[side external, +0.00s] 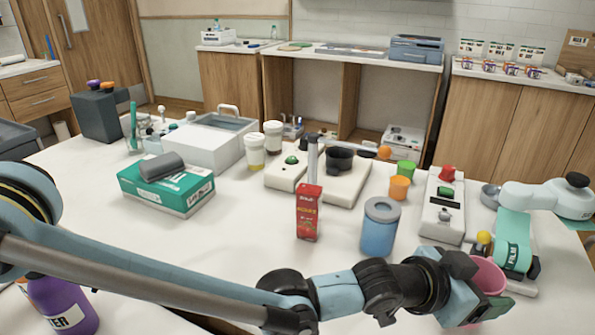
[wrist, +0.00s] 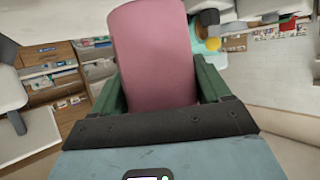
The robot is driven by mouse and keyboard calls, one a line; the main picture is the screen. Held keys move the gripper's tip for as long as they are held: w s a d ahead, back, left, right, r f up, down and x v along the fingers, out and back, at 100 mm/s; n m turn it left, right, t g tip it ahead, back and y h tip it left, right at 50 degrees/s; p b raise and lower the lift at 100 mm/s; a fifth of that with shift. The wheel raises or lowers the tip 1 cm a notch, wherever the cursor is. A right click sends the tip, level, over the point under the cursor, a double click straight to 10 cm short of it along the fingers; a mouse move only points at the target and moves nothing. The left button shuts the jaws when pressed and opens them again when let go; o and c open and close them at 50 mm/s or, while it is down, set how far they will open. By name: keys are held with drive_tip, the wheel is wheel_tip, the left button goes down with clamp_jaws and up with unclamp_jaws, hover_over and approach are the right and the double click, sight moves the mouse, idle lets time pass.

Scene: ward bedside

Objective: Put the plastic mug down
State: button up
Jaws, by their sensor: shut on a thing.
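The plastic mug (side external: 489,274) is pink and sits between the jaws of my gripper (side external: 482,290) at the right front in the side view. In the wrist view the pink mug (wrist: 153,55) fills the upper middle, with the green fingers of my gripper (wrist: 158,90) on either side of it. My gripper is shut on the mug. The jaws partly cover the mug in the side view. I cannot tell whether its bottom touches the white table (side external: 345,295).
A tape dispenser (side external: 515,245) stands close behind the mug. A blue canister (side external: 380,226), a red carton (side external: 308,212) and a white device (side external: 443,210) stand to the left and behind. The table's front middle, beyond my arm, is mostly clear.

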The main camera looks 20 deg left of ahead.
drive_tip(key=shift+f, duration=1.65)
drive_tip(key=o, duration=1)
drive_tip(key=shift+f, duration=0.1)
